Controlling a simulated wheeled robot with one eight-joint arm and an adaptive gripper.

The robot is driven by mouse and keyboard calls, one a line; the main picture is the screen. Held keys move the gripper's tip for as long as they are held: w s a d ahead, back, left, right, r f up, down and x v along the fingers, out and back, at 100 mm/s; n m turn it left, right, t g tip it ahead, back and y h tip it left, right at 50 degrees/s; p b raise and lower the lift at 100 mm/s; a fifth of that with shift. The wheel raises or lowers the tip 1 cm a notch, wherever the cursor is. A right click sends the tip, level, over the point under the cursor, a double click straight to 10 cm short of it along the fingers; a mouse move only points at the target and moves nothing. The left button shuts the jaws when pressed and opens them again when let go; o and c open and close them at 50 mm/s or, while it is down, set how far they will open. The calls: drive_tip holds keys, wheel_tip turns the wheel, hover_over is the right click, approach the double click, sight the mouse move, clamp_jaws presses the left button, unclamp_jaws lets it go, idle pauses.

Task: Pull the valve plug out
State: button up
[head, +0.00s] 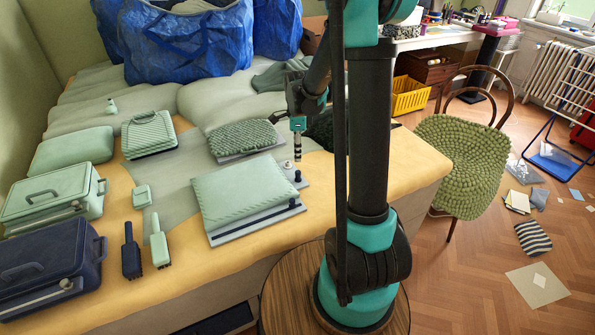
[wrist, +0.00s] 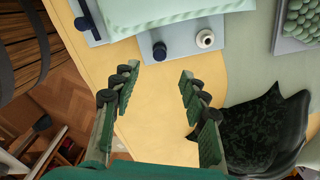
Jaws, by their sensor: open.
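A flat pale grey-blue board (head: 283,180) on the bed's front edge carries two small upright fittings. In the wrist view the board (wrist: 180,62) holds a dark navy knob (wrist: 159,50) and a cream round fitting with a dark centre (wrist: 205,38). Which of them is the valve plug I cannot tell for sure. My gripper (head: 297,155) points down close to the fittings. In the wrist view my gripper (wrist: 157,78) is open and empty, its fingertips short of the navy knob and not touching it.
A mint cushion-like bag (head: 245,188) on a grey plate lies left of the board. A dark patterned bag (wrist: 250,130) lies right of my fingers. Cases (head: 50,195) and brushes (head: 131,250) lie further left. Bare yellow bedding (head: 190,280) is in front.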

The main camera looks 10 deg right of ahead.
sight(298, 171)
wheel_tip(298, 171, down, 11)
drive_tip(key=shift+r, duration=0.15)
idle(0.4)
clamp_jaws()
drive_tip(key=shift+r, duration=0.15)
drive_tip(key=shift+r, duration=1.65)
